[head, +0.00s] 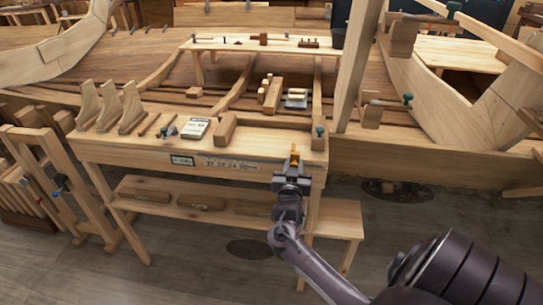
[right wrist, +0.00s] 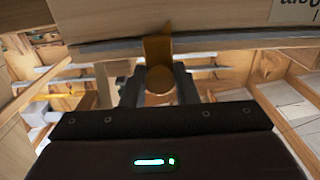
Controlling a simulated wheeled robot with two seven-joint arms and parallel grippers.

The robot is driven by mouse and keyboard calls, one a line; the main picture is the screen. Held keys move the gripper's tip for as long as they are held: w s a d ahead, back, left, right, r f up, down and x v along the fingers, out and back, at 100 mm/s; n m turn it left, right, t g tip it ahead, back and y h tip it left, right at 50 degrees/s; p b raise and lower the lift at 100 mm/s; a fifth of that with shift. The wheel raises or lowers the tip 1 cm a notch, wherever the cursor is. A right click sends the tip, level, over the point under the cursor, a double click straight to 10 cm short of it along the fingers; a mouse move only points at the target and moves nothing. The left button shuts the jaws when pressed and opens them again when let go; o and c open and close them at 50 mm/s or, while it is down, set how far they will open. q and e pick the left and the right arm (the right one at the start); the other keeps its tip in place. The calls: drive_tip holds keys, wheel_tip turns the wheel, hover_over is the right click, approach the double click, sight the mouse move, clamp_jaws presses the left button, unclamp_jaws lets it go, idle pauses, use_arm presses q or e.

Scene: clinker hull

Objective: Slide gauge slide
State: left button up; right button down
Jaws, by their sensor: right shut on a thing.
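The gauge slide is a small brass piece (head: 295,155) at the front right edge of the wooden workbench (head: 130,150). My right gripper (head: 292,172) is shut on it from the front. In the right wrist view, its round brass knob (right wrist: 160,80) sits between the dark fingers, with a flat brass plate above it against a grey rail (right wrist: 220,43). A printed number strip (head: 232,165) runs along the bench front to the left of the slide. The slide's exact reading cannot be made out. My left gripper is not in view.
A small framed label (head: 182,160) is left of the strip. On the bench top are curved wooden brackets (head: 131,108), a white card or device (head: 196,128) and a wood block (head: 226,130). A lower shelf (head: 170,197) lies below. The plank hull fills the back.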

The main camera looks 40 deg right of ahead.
drive_tip(key=s+d, duration=0.2)
drive_tip(key=s+d+p, duration=0.1)
drive_tip(key=s, duration=0.1)
drive_tip(key=shift+s+d, duration=0.25)
drive_tip(key=shift+d, duration=0.1)
drive_tip(key=shift+s+d, duration=0.2)
drive_tip(key=shift+s, duration=0.05)
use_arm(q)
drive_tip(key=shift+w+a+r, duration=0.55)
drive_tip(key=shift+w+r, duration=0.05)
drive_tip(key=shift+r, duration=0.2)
use_arm(e)
drive_tip(key=shift+d, duration=0.1)
drive_tip(key=shift+s, duration=0.1)
drive_tip(key=c, duration=1.5)
unclamp_jaws()
drive_tip(key=shift+o, duration=1.2)
drive_tip(key=shift+s+d, duration=0.1)
drive_tip(key=shift+d, duration=0.05)
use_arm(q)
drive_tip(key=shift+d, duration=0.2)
